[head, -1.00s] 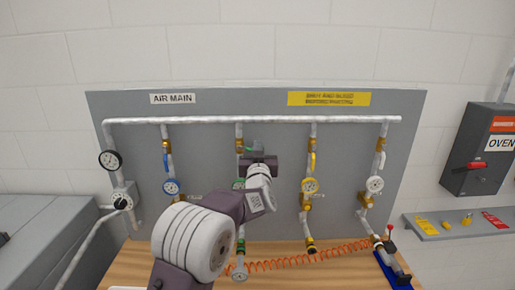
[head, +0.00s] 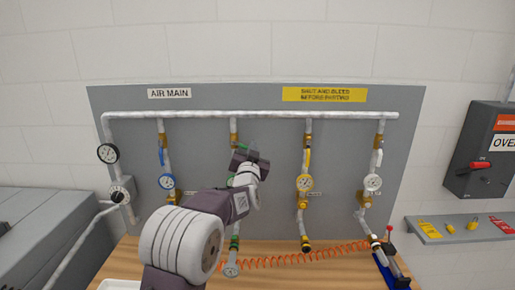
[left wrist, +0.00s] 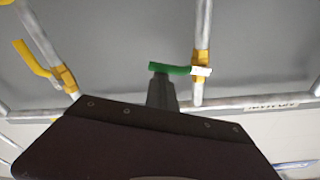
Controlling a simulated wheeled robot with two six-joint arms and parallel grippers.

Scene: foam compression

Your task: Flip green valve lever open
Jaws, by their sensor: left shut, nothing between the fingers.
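The green valve lever (left wrist: 170,68) lies crosswise to its vertical pipe in the left wrist view, pivoting at a brass valve (left wrist: 202,58). In the head view a little of the green lever (head: 241,147) shows behind my gripper; the rest is hidden. My left gripper (head: 246,153) is in front of the green branch pipe. Its fingers (left wrist: 161,78) are shut and empty, and their tip overlaps the lever's edge near its free end. I cannot tell whether they touch it. My right gripper is not in view.
A yellow lever (head: 306,160) and a blue lever (head: 162,157) are on neighbouring pipes. The header pipe (head: 270,115) runs above. An orange coiled hose (head: 300,260) lies on the wooden bench (head: 330,275).

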